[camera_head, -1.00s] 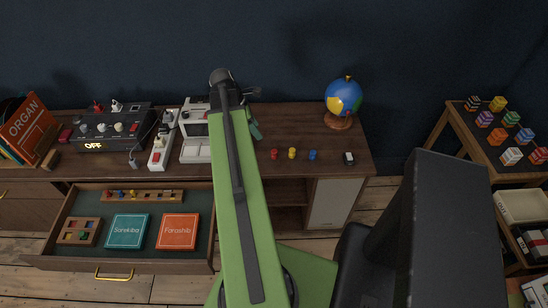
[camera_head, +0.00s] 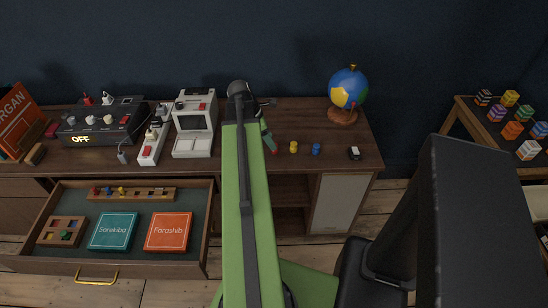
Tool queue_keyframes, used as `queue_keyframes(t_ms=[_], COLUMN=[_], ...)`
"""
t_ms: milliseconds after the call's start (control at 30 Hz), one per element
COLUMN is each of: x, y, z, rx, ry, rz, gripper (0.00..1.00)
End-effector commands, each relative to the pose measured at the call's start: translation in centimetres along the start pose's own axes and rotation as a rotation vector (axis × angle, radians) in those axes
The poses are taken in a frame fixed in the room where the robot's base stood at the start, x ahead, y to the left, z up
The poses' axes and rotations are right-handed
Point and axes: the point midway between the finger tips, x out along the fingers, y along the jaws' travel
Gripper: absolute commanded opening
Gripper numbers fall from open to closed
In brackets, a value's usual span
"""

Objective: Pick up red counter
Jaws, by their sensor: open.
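The red counter (camera_head: 275,152) is a small peg on the dark wooden cabinet top, just right of my green arm. A yellow counter (camera_head: 293,147) and a blue counter (camera_head: 315,149) stand in a row to the right of the red one.
A globe (camera_head: 348,88) stands at the back right of the cabinet top (camera_head: 340,160). A small black-and-white item (camera_head: 354,153) lies right of the counters. A grey retro computer (camera_head: 195,125) stands left of my arm. An open drawer (camera_head: 195,225) juts out below left.

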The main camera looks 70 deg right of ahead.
Motion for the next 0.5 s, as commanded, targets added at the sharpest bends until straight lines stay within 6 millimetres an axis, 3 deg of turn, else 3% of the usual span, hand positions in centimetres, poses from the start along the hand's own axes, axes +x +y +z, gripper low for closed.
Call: queue_keyframes(t_ms=[333, 500], x=[5.1, 5.1], y=[0.1, 0.1], z=[-0.7, -0.4], rx=[0.002, 0.001], ry=[0.0, 0.0], rz=[-0.001, -0.001], gripper=[0.52, 0.52])
